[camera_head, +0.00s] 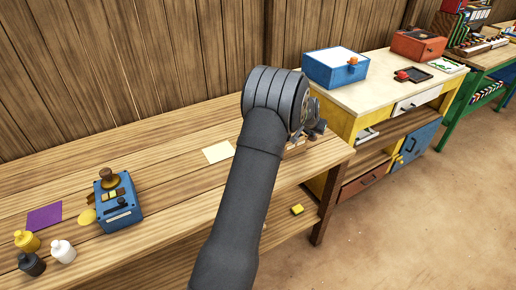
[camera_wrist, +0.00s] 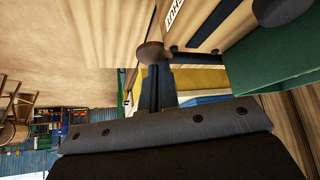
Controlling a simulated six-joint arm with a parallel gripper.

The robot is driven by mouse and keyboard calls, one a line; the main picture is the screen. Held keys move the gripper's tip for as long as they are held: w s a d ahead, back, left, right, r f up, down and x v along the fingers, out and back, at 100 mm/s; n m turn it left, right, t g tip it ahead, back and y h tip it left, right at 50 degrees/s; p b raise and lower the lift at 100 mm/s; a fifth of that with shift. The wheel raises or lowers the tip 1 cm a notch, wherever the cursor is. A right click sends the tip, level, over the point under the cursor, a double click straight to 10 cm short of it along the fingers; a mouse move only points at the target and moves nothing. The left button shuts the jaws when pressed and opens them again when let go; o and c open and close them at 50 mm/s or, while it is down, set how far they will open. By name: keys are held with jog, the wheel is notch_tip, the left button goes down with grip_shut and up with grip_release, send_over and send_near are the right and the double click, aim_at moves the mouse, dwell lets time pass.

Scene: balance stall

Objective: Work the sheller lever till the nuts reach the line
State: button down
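My gripper (camera_head: 315,130) is at the right end of the wooden bench, mostly hidden behind my own dark arm in the head view. In the wrist view a dark narrow part reaches up to a round brown knob-like thing (camera_wrist: 151,53). I cannot tell whether my gripper touches or holds it, or whether its fingers are open. A small piece of pale wood (camera_head: 296,149) shows just below the gripper; the rest there is hidden. I cannot make out a sheller, its lever, nuts or a line for certain.
A blue device with a brown knob (camera_head: 118,203) stands on the bench's left. Near it are a purple sheet (camera_head: 44,217) and several small bottles (camera_head: 62,251). A pale yellow sheet (camera_head: 218,152) lies mid-bench. A blue box (camera_head: 335,68) stands on the yellow-framed table to the right.

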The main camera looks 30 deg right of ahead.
jog(key=shift+w+r, duration=0.2)
jog(key=shift+r, duration=1.45)
jog(key=shift+w+r, duration=0.15)
jog(key=shift+r, duration=1.45)
